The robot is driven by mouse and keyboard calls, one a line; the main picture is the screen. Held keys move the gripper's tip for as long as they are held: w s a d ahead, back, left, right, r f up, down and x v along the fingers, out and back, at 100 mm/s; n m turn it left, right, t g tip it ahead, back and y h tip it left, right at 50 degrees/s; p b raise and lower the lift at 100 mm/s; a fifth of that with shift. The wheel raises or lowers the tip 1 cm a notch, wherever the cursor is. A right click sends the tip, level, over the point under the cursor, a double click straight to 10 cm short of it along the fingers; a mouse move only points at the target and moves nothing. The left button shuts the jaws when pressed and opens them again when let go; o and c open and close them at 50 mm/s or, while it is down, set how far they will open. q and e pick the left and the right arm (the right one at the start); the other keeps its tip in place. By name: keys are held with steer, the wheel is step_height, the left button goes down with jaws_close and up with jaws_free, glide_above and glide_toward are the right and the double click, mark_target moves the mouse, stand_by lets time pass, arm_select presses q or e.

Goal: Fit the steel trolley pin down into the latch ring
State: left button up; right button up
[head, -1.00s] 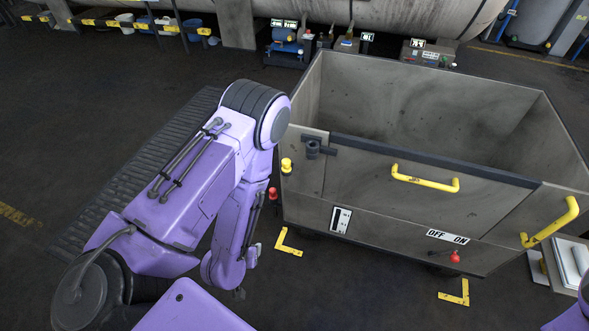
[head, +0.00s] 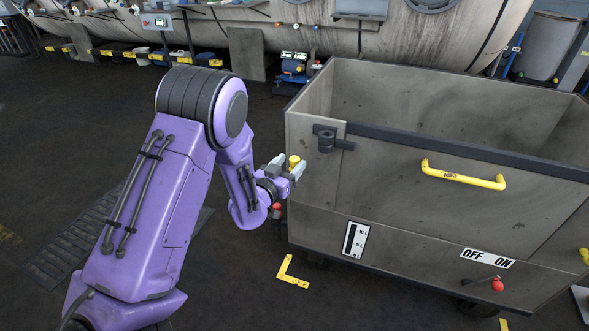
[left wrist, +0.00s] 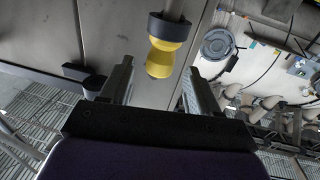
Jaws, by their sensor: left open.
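The trolley pin shows as a yellow knob (head: 294,161) at the near left corner of the grey trolley; its shaft is hidden in the head view. In the left wrist view the yellow knob (left wrist: 162,62) has a dark collar and part of a steel shaft. My left gripper (head: 291,173) is open beside the knob. In the left wrist view its fingers stand apart on both sides of the knob, with gaps. The dark latch ring (head: 326,139) is on the trolley's upper front, right of the gripper. My right gripper is not in view.
The grey trolley (head: 440,225) has a yellow handle (head: 463,175) and a red-knobbed OFF/ON lever (head: 497,285). A red knob (head: 277,208) shows below my left gripper. A large steel vessel (head: 400,30) is behind.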

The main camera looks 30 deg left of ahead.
arm_select(q)
steer(key=w, duration=0.3)
steer(key=shift+a, duration=0.1)
steer(key=c, duration=1)
steer(key=shift+c, duration=0.2)
step_height(320, 180, up, 18)
steer(key=p, duration=0.3)
steer(key=shift+p, duration=0.35)
